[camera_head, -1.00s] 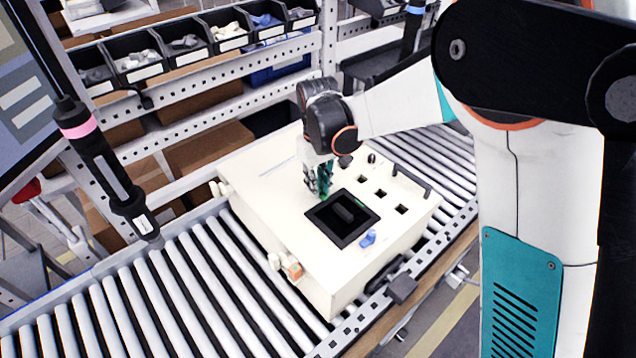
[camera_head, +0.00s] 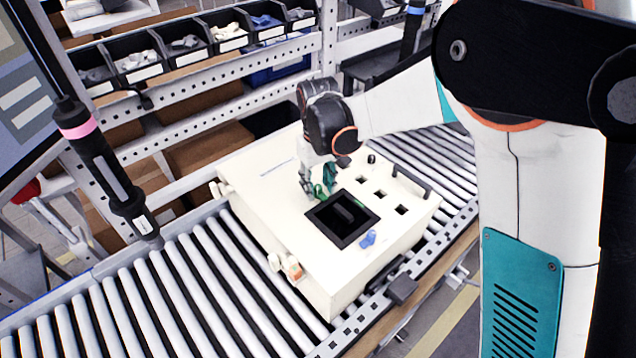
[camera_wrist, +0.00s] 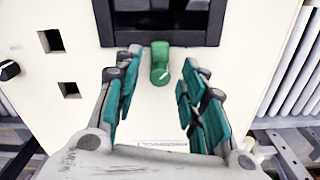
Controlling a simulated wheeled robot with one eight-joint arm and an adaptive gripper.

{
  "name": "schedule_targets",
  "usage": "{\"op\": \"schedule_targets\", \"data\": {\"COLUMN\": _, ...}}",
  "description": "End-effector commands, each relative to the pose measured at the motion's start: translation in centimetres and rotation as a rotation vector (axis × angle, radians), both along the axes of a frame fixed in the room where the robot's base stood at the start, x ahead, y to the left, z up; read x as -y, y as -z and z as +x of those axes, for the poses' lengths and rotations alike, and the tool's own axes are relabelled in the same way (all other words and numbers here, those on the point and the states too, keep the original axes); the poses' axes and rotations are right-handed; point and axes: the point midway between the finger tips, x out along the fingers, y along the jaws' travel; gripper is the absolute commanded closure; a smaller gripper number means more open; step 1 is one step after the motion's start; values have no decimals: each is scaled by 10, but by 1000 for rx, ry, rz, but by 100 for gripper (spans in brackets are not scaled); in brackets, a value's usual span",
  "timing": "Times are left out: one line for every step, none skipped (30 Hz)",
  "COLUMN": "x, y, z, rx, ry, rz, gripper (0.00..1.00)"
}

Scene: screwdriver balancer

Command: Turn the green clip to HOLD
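The green clip (camera_wrist: 160,63) sits on the cream box's top face, against the edge of the dark square opening, and shows upright in the wrist view. In the head view the green clip (camera_head: 320,192) is partly hidden by my gripper. My gripper (camera_wrist: 152,88) is open, its teal-padded fingers on either side of the clip and apart from it. In the head view my gripper (camera_head: 318,188) is low over the box beside the opening. A small label (camera_wrist: 160,143) lies below the clip in the wrist view; I cannot read it.
The cream box (camera_head: 285,220) rests on a roller conveyor (camera_head: 190,290). Its dark square opening (camera_head: 316,212) has a raised frame. A black-and-pink screwdriver (camera_head: 105,165) hangs at the left. Parts bins (camera_head: 138,65) stand behind.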

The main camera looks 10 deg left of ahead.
Motion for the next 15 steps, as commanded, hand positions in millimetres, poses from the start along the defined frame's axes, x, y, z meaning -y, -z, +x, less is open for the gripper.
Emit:
{"op": "schedule_targets", "data": {"x": 0, "y": 0, "z": 0, "rx": 0, "ry": 0, "rz": 0, "gripper": 62}}
{"op": "schedule_targets", "data": {"x": 0, "y": 0, "z": 0, "rx": 0, "ry": 0, "rz": 0, "gripper": 62}}
{"op": "schedule_targets", "data": {"x": 0, "y": 0, "z": 0, "rx": 0, "ry": 0, "rz": 0, "gripper": 62}}
{"op": "schedule_targets", "data": {"x": 0, "y": -1, "z": 0, "rx": 0, "ry": 0, "rz": 0, "gripper": 62}}
{"op": "schedule_targets", "data": {"x": 0, "y": -2, "z": 0, "rx": 0, "ry": 0, "rz": 0, "gripper": 62}}
{"op": "schedule_targets", "data": {"x": 0, "y": -4, "z": 0, "rx": 0, "ry": 0, "rz": 0, "gripper": 62}}
{"op": "schedule_targets", "data": {"x": 0, "y": -6, "z": 0, "rx": 0, "ry": 0, "rz": 0, "gripper": 62}}
{"op": "schedule_targets", "data": {"x": 0, "y": -9, "z": 0, "rx": 0, "ry": 0, "rz": 0, "gripper": 62}}
{"op": "schedule_targets", "data": {"x": 0, "y": -14, "z": 0, "rx": 0, "ry": 0, "rz": 0, "gripper": 62}}
{"op": "schedule_targets", "data": {"x": 0, "y": -19, "z": 0, "rx": 0, "ry": 0, "rz": 0, "gripper": 62}}
{"op": "schedule_targets", "data": {"x": 0, "y": -24, "z": 0, "rx": 0, "ry": 0, "rz": 0, "gripper": 62}}
{"op": "schedule_targets", "data": {"x": 0, "y": -32, "z": 0, "rx": 0, "ry": 0, "rz": 0, "gripper": 62}}
{"op": "schedule_targets", "data": {"x": 0, "y": -38, "z": 0, "rx": 0, "ry": 0, "rz": 0, "gripper": 62}}
{"op": "schedule_targets", "data": {"x": 0, "y": -44, "z": 0, "rx": 0, "ry": 0, "rz": 0, "gripper": 62}}
{"op": "schedule_targets", "data": {"x": 0, "y": -53, "z": 0, "rx": 0, "ry": 0, "rz": 0, "gripper": 62}}
